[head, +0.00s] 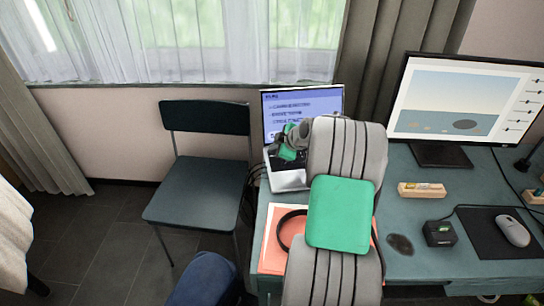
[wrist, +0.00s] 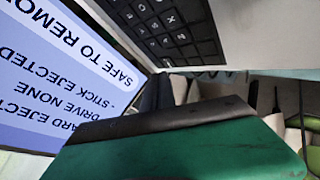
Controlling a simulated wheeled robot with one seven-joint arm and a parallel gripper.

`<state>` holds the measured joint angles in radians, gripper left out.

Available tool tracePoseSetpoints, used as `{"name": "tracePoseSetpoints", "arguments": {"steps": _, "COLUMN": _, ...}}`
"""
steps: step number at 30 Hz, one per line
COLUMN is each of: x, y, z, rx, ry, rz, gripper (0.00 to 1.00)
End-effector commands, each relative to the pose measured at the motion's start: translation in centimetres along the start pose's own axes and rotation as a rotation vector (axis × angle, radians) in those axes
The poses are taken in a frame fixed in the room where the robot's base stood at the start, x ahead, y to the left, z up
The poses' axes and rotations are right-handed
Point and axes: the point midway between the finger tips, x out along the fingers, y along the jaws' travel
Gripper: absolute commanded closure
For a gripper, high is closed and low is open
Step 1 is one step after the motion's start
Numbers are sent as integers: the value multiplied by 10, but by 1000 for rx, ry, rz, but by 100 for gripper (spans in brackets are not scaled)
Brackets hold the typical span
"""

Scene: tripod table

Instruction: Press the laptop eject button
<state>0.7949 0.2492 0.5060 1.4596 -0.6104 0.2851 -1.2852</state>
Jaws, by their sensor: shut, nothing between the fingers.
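The open laptop (head: 290,180) stands at the left end of the desk with its screen lit. In the wrist view its tilted screen (wrist: 55,75) shows lines that read "SAFE TO REMOVE", "STICK EJECTED" and "DRIVE NONE", partly cut off. Its dark keyboard (wrist: 165,28) and pale palm rest show at the top. My gripper (head: 287,150) is shut and empty, over the laptop's left side in front of the screen. In the wrist view a green and black part of it fills the bottom. I cannot pick out the eject button, and my arm hides part of the laptop.
A monitor (head: 465,100) stands at the desk's back right, with a mouse (head: 512,230) on a dark mat and a small black box (head: 438,233) before it. An orange folder (head: 272,258) lies under my arm. A chair (head: 200,190) stands left of the desk.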

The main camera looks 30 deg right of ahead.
Motion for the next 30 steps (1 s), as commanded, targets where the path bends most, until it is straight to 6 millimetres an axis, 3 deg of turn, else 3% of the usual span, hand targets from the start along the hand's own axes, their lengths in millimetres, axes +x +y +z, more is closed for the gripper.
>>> {"name": "tracePoseSetpoints", "arguments": {"steps": 8, "x": -2, "y": 2, "z": -2, "rx": -1, "ry": 0, "rz": 1, "gripper": 100}}
{"name": "tracePoseSetpoints", "arguments": {"steps": 22, "x": -34, "y": 25, "z": -25, "rx": -2, "ry": 1, "rz": 2, "gripper": 100}}
{"name": "tracePoseSetpoints", "arguments": {"steps": 30, "x": -35, "y": 26, "z": -26, "rx": -1, "ry": 1, "rz": 1, "gripper": 100}}
